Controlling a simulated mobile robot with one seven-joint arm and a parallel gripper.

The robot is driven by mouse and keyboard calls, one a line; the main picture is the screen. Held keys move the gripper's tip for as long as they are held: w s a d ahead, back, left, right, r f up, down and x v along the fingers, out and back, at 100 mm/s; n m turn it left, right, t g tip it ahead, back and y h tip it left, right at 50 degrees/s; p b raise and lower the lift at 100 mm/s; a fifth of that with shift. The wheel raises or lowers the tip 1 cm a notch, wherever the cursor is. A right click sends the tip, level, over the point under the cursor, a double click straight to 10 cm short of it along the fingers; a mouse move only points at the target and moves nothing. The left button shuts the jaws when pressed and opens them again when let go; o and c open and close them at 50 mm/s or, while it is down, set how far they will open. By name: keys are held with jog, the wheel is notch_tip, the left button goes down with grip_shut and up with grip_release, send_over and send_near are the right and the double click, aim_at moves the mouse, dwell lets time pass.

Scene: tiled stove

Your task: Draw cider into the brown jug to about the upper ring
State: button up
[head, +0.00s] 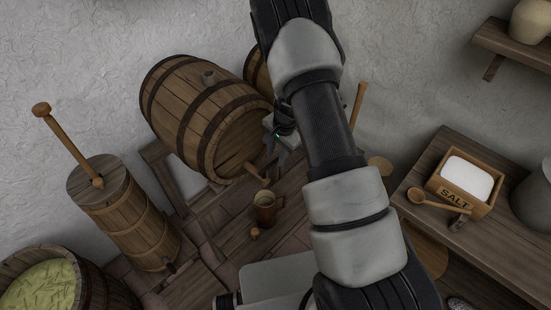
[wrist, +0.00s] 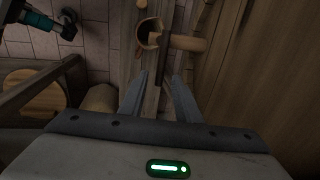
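The brown jug (head: 265,211) stands upright on a low wooden bench below the barrel's tap. In the wrist view the jug (wrist: 147,36) shows from above, with its rim close beside the wooden tap (wrist: 188,43). Its inside is dark, and I cannot make out any cider level or the rings. The cider barrel (head: 204,116) lies on its side on a stand, its tap (head: 257,175) pointing toward the jug. My gripper (head: 276,154) is in front of the barrel's end, above the tap and jug. In the wrist view its fingers (wrist: 160,76) are apart with nothing between them.
A small wooden knob-like piece (head: 255,233) is near the jug. A wooden churn (head: 123,215) and a tub of shredded green stuff (head: 88,285) stand at left. At right, a table (head: 465,245) bears a salt box (head: 469,190) and wooden spoon (head: 432,201).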

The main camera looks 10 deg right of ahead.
jog(key=shift+w+a+f, duration=0.1)
jog(key=shift+w+f, duration=0.05)
jog(key=shift+f, duration=0.8)
grip_shut()
